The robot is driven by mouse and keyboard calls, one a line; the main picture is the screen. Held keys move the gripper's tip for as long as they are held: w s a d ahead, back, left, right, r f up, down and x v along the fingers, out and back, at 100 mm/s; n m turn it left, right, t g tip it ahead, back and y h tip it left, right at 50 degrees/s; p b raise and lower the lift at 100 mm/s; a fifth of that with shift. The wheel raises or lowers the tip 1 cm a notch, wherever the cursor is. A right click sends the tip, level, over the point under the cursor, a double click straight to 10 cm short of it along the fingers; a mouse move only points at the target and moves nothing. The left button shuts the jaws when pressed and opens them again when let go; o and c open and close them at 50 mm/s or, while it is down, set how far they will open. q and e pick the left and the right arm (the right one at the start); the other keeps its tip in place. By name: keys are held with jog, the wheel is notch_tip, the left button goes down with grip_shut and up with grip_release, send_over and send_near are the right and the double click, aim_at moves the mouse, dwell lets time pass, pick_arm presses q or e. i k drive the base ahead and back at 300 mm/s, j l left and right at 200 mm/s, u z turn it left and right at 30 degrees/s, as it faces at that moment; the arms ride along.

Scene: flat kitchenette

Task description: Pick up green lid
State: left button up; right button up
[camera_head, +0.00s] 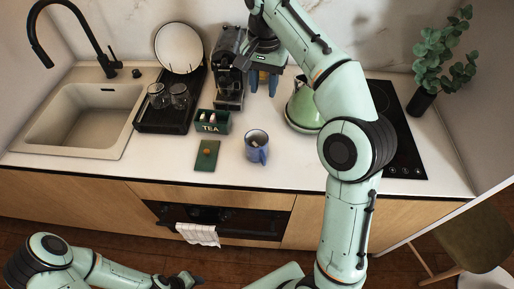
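The green lid (202,163) is a flat dark green rectangle with a round brown knob. It lies on the white counter in front of the green tea box (211,127), which stands open with small items inside. My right gripper (263,90) is behind and to the right of the lid, beside the coffee machine. Its two fingers point down and stand apart, with nothing seen between them. My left gripper (190,281) is low at the bottom edge, in front of the cabinets and well away from the lid. Its finger opening is too small to make out.
A blue mug (257,148) stands right of the lid. The coffee machine (230,70) and a green kettle (302,108) are behind, the kettle partly hidden by my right arm. A black rack (160,121) with glasses and a plate is at left, by the sink (75,130).

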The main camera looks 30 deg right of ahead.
aim_at(208, 153)
jog(key=k, duration=1)
